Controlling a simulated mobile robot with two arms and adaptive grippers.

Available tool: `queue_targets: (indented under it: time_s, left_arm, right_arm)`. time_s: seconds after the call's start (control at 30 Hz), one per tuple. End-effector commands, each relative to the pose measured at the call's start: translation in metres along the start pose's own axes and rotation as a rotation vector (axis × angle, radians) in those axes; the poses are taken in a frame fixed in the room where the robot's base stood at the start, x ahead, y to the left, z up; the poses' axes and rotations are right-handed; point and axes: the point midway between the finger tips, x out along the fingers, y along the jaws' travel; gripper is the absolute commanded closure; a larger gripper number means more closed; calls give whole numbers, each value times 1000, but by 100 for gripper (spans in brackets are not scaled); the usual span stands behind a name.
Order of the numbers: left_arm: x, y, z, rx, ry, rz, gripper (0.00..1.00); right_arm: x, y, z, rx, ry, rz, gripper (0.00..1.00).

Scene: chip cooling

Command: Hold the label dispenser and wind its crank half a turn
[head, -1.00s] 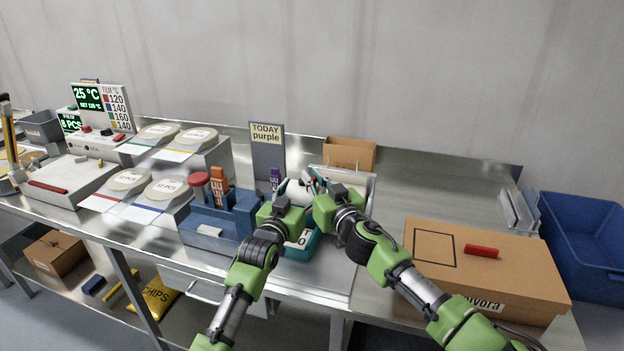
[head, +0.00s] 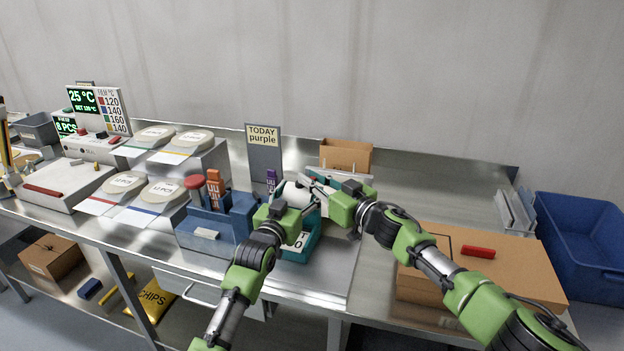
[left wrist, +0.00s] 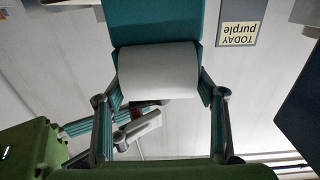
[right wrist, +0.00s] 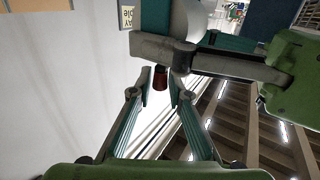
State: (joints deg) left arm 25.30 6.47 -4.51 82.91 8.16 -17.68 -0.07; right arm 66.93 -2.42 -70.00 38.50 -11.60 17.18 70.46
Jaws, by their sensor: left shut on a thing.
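The label dispenser (head: 301,247) is a teal body with a white roll (head: 297,196), on the bench in the middle of the head view. My left gripper (head: 292,205) is shut on it; in the left wrist view its fingers stand on both sides of the teal body and white roll (left wrist: 158,70). My right gripper (head: 325,190) is just right of the dispenser. In the right wrist view, its fingertips (right wrist: 160,82) are apart, with a dark red knob (right wrist: 160,77), apparently the crank's, showing in the gap. Contact cannot be told. The crank arm is mostly hidden.
A blue holder (head: 210,235) with stamps stands left of the dispenser. The purple sign (head: 263,150) and an open cardboard box (head: 346,155) are behind. A closed carton (head: 500,270) with a red marker on it lies right, before a blue bin (head: 585,245).

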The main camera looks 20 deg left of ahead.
Motion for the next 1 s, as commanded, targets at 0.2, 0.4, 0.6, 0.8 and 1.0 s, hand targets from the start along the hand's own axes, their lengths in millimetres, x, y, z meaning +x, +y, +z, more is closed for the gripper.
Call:
queue_targets:
  time_s: [0.2, 0.4, 0.6, 0.8, 1.0]
  left_arm:
    - [0, 0, 0, -2, 0, 1, 72]
    - [0, 0, 0, -2, 0, 0, 72]
    - [0, 0, 0, -3, 0, 0, 72]
    - [0, 0, 0, -3, 0, 0, 72]
    - [0, 0, 0, -3, -1, 0, 72]
  right_arm:
    - [0, 0, 0, 0, 1, 0, 71]
    - [-1, 0, -1, 0, 2, 0, 71]
    - [-12, 2, -1, -1, 3, 1, 71]
    - [-31, 1, 0, -2, 1, 0, 71]
    - [-57, 1, 0, 0, 1, 0, 71]
